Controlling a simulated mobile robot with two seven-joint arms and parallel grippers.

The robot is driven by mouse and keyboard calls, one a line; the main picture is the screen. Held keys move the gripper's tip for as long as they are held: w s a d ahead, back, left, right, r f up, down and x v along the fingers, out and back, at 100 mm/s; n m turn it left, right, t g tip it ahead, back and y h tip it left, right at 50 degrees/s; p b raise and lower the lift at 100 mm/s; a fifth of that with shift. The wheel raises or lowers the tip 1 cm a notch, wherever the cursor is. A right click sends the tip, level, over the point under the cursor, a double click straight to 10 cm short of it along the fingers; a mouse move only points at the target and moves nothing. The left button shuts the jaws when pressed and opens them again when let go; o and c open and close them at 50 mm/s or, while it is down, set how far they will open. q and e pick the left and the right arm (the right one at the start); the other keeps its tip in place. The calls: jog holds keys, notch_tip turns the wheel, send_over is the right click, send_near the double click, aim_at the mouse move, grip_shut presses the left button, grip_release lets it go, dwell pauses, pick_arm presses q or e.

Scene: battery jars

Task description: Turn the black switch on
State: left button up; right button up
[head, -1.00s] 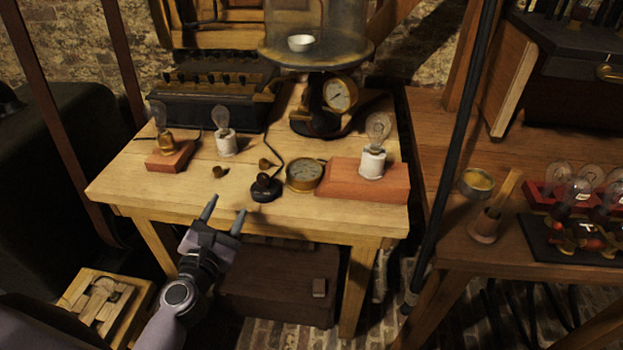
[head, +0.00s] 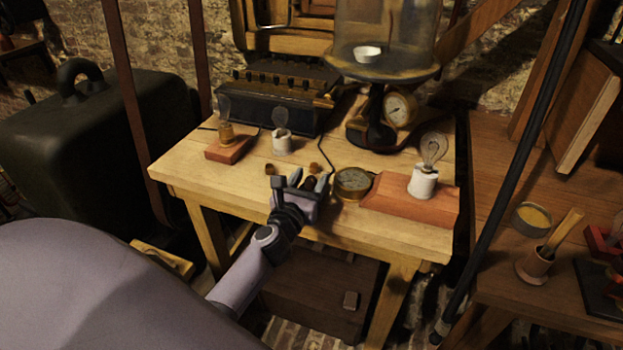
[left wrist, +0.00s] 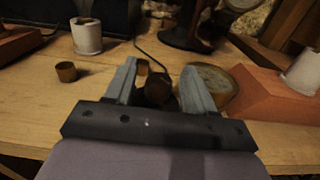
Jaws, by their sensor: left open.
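The black switch (head: 310,184) is a small dark round knob with a cord, near the front edge of the wooden table (head: 215,182). In the head view my gripper partly hides it. In the left wrist view the switch (left wrist: 157,90) shows between the two fingers. My left gripper (head: 311,177) is open, with a finger on each side of the knob; I cannot tell if either touches it. It also shows in the left wrist view (left wrist: 161,75). Whether the switch is on or off cannot be told. My right gripper is not in view.
A round brass gauge (head: 352,181) stands close right of the switch. A bulb on a red block (head: 412,203) is at right, a bulb in a white holder (head: 282,143) behind left. A glass bell jar (head: 385,35) stands at the back.

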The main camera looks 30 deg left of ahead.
pick_arm(q)
jog(key=shift+w+a, duration=0.1)
jog(key=shift+w, duration=0.35)
jog(key=c, duration=0.9)
